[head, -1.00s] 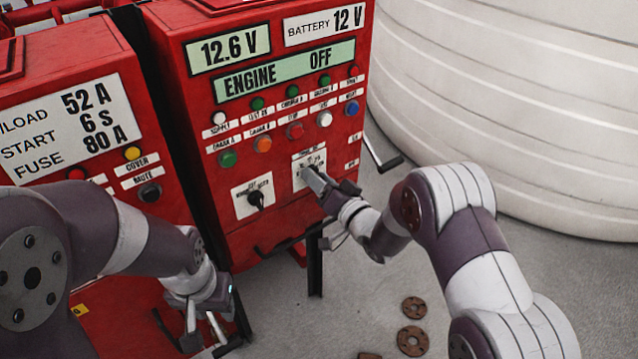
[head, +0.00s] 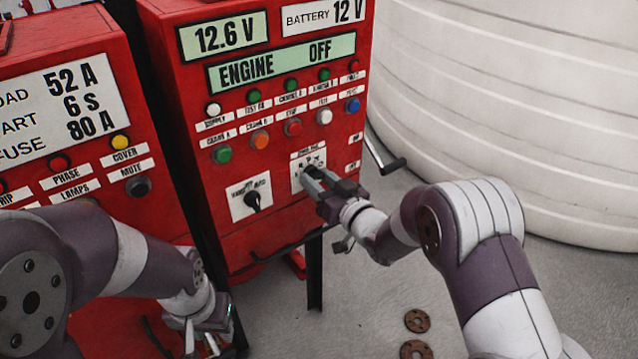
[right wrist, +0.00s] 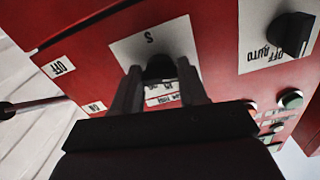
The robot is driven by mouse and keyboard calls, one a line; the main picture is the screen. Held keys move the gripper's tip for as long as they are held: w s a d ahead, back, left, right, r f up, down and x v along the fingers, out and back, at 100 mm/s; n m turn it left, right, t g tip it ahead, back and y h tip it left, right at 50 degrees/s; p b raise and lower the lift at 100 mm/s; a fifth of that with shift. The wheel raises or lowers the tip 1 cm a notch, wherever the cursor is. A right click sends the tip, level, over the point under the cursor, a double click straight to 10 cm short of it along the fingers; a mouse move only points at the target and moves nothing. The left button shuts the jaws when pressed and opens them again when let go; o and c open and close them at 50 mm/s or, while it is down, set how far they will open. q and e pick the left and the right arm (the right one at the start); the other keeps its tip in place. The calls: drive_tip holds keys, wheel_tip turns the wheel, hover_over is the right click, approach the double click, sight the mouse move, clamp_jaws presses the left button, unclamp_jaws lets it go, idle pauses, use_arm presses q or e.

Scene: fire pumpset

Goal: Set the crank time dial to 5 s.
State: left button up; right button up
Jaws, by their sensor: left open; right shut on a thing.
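The crank time dial is a small black knob (right wrist: 160,66) on a white plate (head: 297,178), low on the right red panel. My right gripper (head: 312,179) is at the dial, its two fingers on either side of the knob and shut on it. In the right wrist view the plate (right wrist: 183,38) shows an "S" or "5" mark near the knob. Fingers hide part of the scale, and I cannot read the pointer's setting. My left gripper (head: 202,340) is open and empty, low in front of the left red cabinet.
A black MAN/OFF/AUTO selector (head: 253,200) sits left of the dial, with coloured lamps and buttons (head: 293,127) above. The engine display (head: 282,64) reads OFF. A crank handle (head: 385,160) sticks out at the panel's right side. A white tank (head: 510,110) stands behind right.

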idle(0.3)
drive_tip(key=o, duration=1.1)
drive_tip(key=shift+c, duration=0.2)
drive_tip(key=shift+d, duration=0.1)
drive_tip(key=b+v, duration=0.1)
drive_tip(key=v, duration=1.1)
drive_tip(key=shift+s+d, duration=0.15)
drive_tip(key=shift+s, duration=0.15)
